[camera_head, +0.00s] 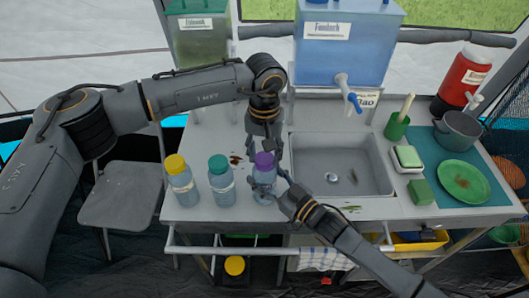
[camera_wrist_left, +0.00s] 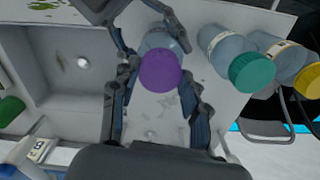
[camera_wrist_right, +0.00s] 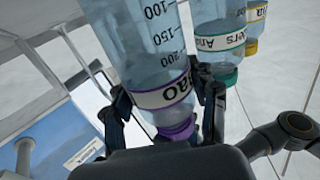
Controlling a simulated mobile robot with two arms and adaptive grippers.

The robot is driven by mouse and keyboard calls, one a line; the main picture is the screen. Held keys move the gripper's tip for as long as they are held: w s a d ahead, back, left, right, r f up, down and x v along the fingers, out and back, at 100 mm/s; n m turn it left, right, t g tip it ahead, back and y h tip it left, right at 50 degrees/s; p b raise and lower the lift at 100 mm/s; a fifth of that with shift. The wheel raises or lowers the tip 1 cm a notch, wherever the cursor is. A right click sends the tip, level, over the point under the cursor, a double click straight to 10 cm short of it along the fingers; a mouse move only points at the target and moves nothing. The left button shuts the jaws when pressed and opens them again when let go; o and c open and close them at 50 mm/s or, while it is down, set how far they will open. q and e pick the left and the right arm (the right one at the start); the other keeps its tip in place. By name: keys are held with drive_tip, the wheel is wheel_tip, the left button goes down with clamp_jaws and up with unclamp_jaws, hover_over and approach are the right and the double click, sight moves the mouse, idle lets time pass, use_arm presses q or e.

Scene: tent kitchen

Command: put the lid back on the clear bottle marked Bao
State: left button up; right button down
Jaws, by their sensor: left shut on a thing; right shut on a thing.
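The clear bottle marked Bao (camera_head: 264,185) stands upright at the counter's front, left of the sink. Its purple-banded label shows upside down in the right wrist view (camera_wrist_right: 160,92). The purple lid (camera_head: 264,160) is at the bottle's mouth; it also shows in the left wrist view (camera_wrist_left: 160,72). I cannot tell whether it is fully seated. My left gripper (camera_head: 265,146) reaches down from above and is shut on the lid, one finger on each side. My right gripper (camera_head: 280,188) comes from the front right and is shut around the bottle's body.
A teal-lidded bottle (camera_head: 220,180) and a yellow-lidded bottle (camera_head: 181,180) stand just left. The sink (camera_head: 340,165) is on the right, below a blue water tank (camera_head: 345,45) with a tap. A sponge (camera_head: 408,156), pot (camera_head: 459,130) and green plate (camera_head: 465,181) lie further right.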

use_arm(q)
drive_tip(key=m, duration=0.6)
drive_tip(key=o, duration=0.7)
drive_tip(key=shift+r, duration=0.1)
drive_tip(key=shift+r, duration=2.15)
drive_tip(key=shift+c, duration=0.5)
